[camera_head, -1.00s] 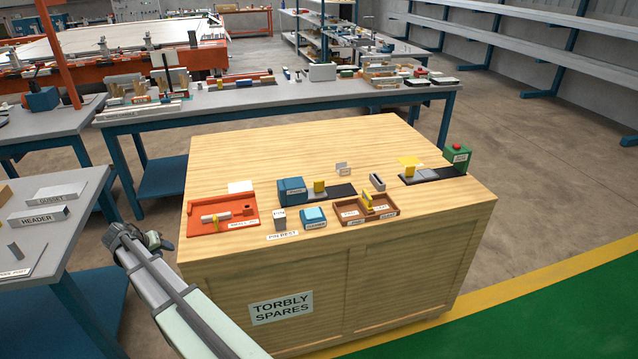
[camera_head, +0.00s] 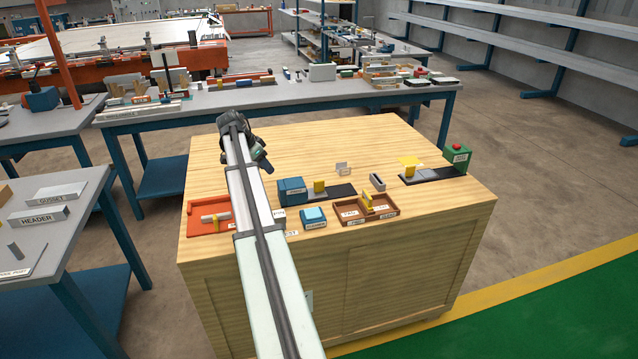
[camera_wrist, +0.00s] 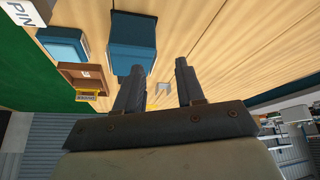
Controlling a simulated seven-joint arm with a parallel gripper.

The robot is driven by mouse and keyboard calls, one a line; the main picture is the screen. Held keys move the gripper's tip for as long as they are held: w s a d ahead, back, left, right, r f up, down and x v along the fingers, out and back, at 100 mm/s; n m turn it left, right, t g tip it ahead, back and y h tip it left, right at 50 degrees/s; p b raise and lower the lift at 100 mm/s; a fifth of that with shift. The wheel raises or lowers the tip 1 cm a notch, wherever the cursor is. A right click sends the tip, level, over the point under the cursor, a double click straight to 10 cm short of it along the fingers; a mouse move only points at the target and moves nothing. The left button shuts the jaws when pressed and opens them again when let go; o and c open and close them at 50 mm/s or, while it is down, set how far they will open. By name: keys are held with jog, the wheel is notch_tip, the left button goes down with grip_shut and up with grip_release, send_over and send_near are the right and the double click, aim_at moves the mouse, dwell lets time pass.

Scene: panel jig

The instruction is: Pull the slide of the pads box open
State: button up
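A blue box (camera_head: 291,190) stands on the wooden cabinet top at the end of a dark strip (camera_head: 340,192). An upright yellow tab (camera_head: 319,187) stands on the strip, right beside the box. The box's label is too small to read, so I cannot confirm that it is the pads box. My gripper (camera_head: 262,163) is above the cabinet top, behind and left of the blue box. In the wrist view my gripper (camera_wrist: 157,70) has its two dark fingers apart with nothing held. The blue box (camera_wrist: 133,42) shows beyond the left finger there, and the strip is mostly hidden.
A brown tray (camera_head: 384,213) with a yellow piece and a light-blue-topped block (camera_head: 313,216) lie in front. A red-orange tray (camera_head: 200,226) is partly hidden by my arm. A green box with a red button (camera_head: 457,157) stands right. The back of the cabinet top is clear.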

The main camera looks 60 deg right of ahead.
aim_at(319, 182)
jog(key=s+d+r+m+y, duration=0.2)
jog(key=s+d+r+m, duration=0.25)
jog(key=s+d, duration=0.5)
jog(key=shift+g, duration=0.3)
jog(key=x, duration=0.4)
jog(key=s+a+x, duration=0.1)
jog(key=x, duration=0.4)
jog(key=a+x, duration=0.1)
jog(key=x, duration=0.4)
jog(key=shift+s+d+f, duration=0.1)
jog(key=shift+s+f, duration=0.05)
jog(key=shift+s, duration=0.25)
grip_shut()
